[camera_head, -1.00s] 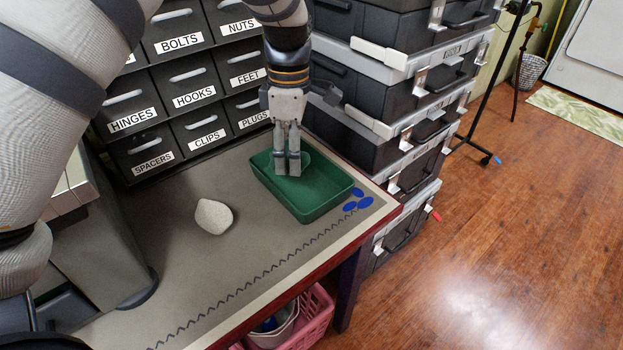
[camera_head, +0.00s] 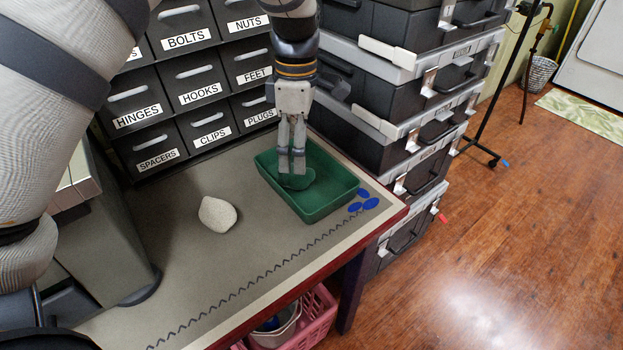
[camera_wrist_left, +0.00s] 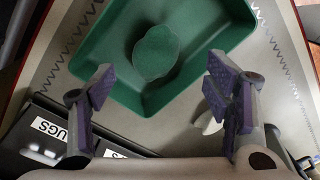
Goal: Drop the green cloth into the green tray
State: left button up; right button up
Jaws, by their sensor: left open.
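The green tray (camera_head: 332,207) sits on the mat near the right end of the table. The green cloth (camera_head: 297,183) lies as a small rounded patch inside it, just below my left fingertips. In the left wrist view the cloth (camera_wrist_left: 155,54) rests on the floor of the tray (camera_wrist_left: 100,60), clear of both fingers. My left gripper (camera_head: 291,172) points down over the tray. In the wrist view its fingers (camera_wrist_left: 163,95) stand wide apart with nothing between them. My right gripper does not show.
A pale stone (camera_head: 217,214) lies on the mat left of the tray. Labelled drawers (camera_head: 200,93) stand behind, and stacked black cases (camera_head: 420,135) stand to the right. Blue ovals (camera_head: 364,201) mark the mat's corner. A pink basket (camera_head: 318,322) is below the table.

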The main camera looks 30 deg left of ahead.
pick_arm(q)
notch_tip(320, 180, up, 10)
jog(key=shift+w, duration=0.35)
jog(key=shift+f, duration=0.1)
